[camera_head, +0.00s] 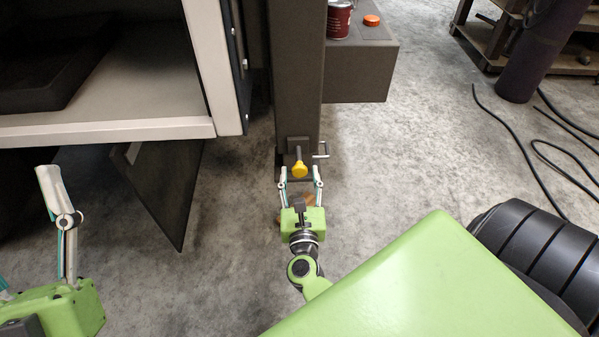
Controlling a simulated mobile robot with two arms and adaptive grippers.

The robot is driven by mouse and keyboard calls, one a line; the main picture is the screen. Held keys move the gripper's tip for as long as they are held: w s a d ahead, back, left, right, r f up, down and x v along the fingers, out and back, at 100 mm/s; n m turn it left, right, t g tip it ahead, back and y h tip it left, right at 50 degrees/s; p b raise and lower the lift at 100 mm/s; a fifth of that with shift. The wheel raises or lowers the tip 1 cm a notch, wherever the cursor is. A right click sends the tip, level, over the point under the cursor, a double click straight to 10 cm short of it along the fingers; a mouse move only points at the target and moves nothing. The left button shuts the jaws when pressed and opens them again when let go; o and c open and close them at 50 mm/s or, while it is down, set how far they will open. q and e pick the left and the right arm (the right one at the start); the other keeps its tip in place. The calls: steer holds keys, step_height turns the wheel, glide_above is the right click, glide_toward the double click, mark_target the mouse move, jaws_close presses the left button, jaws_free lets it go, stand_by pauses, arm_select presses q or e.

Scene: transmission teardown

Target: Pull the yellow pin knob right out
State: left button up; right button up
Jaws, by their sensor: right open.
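The yellow pin knob (299,169) sticks out from a bracket low on a dark upright post (297,80). My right gripper (300,174) is open, with one finger on each side of the knob. Both fingertips look apart from the knob, though I cannot tell the exact depth. A small metal handle (321,150) shows on the bracket just right of the knob. My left gripper (55,215) is at the lower left, far from the knob. Only part of it shows, and I cannot tell whether it is open.
A pale-framed cabinet (110,130) with a dark panel (160,185) below stands on the left. A grey box (360,75) beside the post carries a red can (339,20) and an orange cap (371,20). Black cables (520,150) lie on the concrete floor at right.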

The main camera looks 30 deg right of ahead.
steer(key=v, duration=1)
steer(key=shift+s, duration=0.25)
steer(key=shift+a, duration=0.15)
